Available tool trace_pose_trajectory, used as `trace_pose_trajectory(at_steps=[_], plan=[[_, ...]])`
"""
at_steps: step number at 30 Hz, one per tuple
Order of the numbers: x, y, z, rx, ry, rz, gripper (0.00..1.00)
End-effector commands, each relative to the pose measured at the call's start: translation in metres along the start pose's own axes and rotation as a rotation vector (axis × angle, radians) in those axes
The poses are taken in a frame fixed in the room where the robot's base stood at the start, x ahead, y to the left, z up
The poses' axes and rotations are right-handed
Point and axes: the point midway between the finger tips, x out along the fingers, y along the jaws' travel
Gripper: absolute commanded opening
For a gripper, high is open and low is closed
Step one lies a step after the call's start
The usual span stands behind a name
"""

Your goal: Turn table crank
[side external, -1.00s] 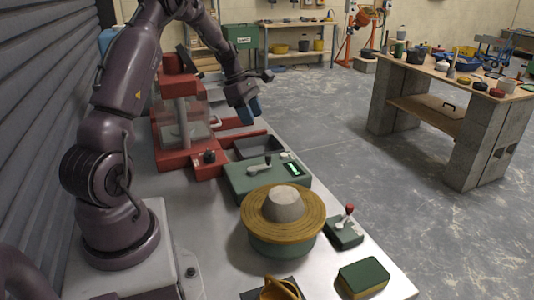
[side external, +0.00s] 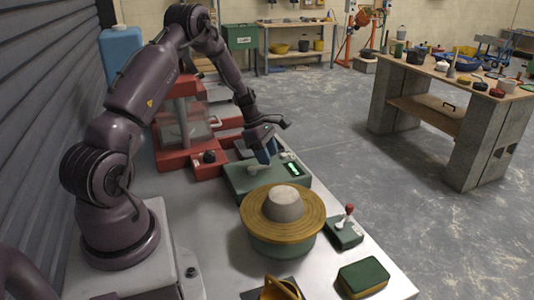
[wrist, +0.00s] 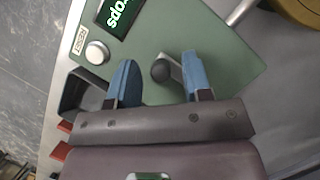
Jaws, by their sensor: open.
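A green control box (side external: 240,182) with a lit green display stands on the bench and also fills much of the wrist view (wrist: 215,45). On its top is a crank with a grey arm and a round black knob (wrist: 160,70). My gripper (side external: 269,153) is just above the box. Its two blue fingers are open, one on each side of the knob in the wrist view (wrist: 159,62); I cannot tell whether either touches it. In the side view the knob is largely hidden by the gripper. A round yellow-brown turntable disc (side external: 310,213) with a grey cone on it stands in front of the box.
A small green box (side external: 341,235) with a red-knobbed lever and a green-and-yellow sponge (side external: 363,277) are at the bench's right edge. A red-framed machine (side external: 174,158) stands behind the box. A white round button (wrist: 97,52) is beside the display.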

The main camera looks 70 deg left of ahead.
Motion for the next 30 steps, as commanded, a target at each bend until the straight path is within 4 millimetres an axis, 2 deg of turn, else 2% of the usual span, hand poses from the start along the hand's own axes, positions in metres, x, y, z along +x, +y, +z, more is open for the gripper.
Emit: trace_pose_trajectory(at_steps=[3,9,20,30], plan=[[-0.0001,0.0,0.0001,0.0,0.0,0.0,0.45],[-0.0003,0.0,0.0,0.0,0.0,0.0,0.0],[0.0001,-0.001,0.0012,0.035,0.001,-0.014,0.0],[0.0032,-0.0097,0.0077,0.243,0.0,-0.103,0.0]])
